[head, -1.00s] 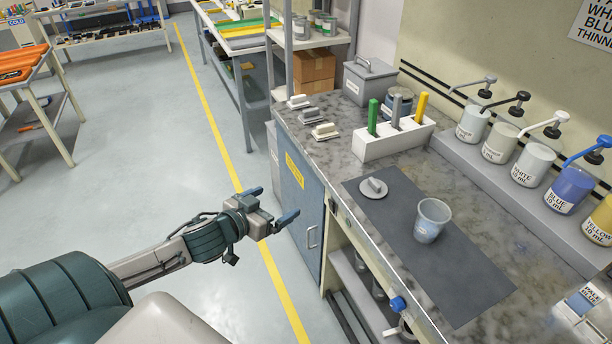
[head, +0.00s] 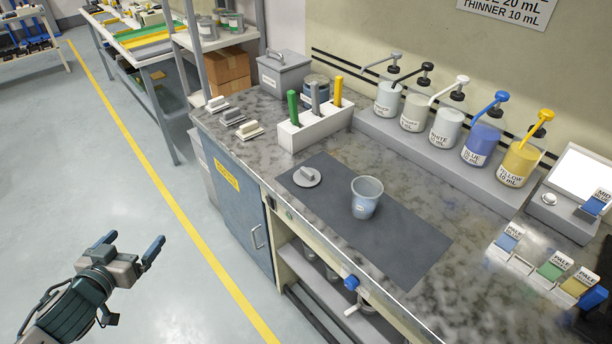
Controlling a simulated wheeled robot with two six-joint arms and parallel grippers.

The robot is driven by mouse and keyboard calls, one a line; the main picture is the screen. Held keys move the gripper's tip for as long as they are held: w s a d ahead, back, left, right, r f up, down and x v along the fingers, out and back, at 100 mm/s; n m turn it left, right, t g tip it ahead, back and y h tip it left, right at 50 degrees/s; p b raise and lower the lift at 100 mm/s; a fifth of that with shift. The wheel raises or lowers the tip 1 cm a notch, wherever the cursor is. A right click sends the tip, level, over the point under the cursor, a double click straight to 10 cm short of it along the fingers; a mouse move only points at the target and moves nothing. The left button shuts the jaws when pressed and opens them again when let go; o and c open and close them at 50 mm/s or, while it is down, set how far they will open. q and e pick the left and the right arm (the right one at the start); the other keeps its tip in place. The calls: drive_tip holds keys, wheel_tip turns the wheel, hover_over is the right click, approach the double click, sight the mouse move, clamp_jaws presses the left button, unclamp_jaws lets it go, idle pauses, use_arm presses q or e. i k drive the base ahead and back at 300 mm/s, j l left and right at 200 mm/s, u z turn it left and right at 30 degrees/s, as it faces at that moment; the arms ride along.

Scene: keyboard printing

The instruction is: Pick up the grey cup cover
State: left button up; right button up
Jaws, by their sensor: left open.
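The grey cup cover (head: 306,178) is a round lid with a raised grip bar. It lies flat on the dark mat (head: 400,240) on the counter, near the mat's left end. A translucent cup (head: 366,198) with bluish contents stands upright to its right, apart from it. My left gripper (head: 132,250) is open and empty. It is over the floor at lower left, in front of the cabinet and well to the left of the cover. My right gripper is not in view.
A white holder (head: 315,130) with green, grey and yellow handles stands behind the cover. Several pump bottles (head: 447,125) line the back. The counter's front edge and blue cabinet door (head: 238,200) lie between my left gripper and the mat. Colour cards (head: 548,268) stand at right.

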sight(304, 177)
drive_tip(key=j+z, duration=0.3)
drive_tip(key=z, duration=0.2)
drive_tip(key=j+z, duration=0.3)
drive_tip(key=z, duration=0.2)
drive_tip(key=k+j+z, duration=0.15)
drive_tip(key=z, duration=0.3)
drive_tip(key=j, duration=0.1)
